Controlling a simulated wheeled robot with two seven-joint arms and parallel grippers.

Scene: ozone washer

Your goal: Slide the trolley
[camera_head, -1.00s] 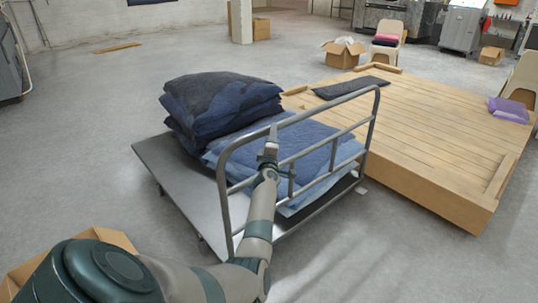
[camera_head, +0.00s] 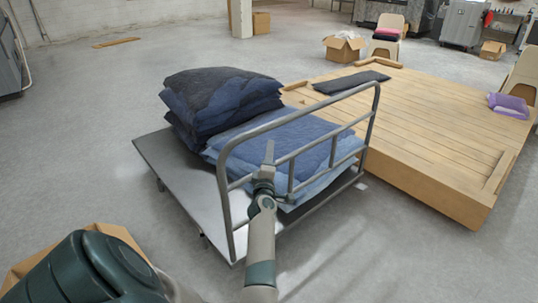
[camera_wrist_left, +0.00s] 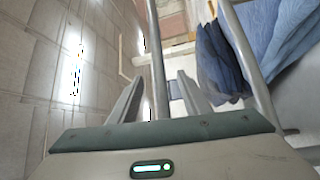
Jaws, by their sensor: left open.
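The trolley is a flat grey cart with a metal deck (camera_head: 165,175) and a tubular handle frame (camera_head: 376,105) along its near side. A stack of dark blue folded quilts (camera_head: 222,100) and a lower pile of lighter blue cloth (camera_head: 315,140) lie on the deck. My left gripper (camera_head: 268,153) is at the handle frame and overlaps its middle rail in the head view. In the left wrist view the open fingers (camera_wrist_left: 160,78) lie either side of a grey bar (camera_wrist_left: 156,50). I cannot tell whether they touch it. My right gripper is not in view.
A low wooden platform (camera_head: 420,130) stands close to the trolley's right end, with a dark cushion (camera_head: 350,82) and purple cloth (camera_head: 510,106) on it. A cardboard box (camera_head: 343,48) and chairs stand behind. Another box (camera_head: 110,232) is at lower left. Floor left of the trolley is clear.

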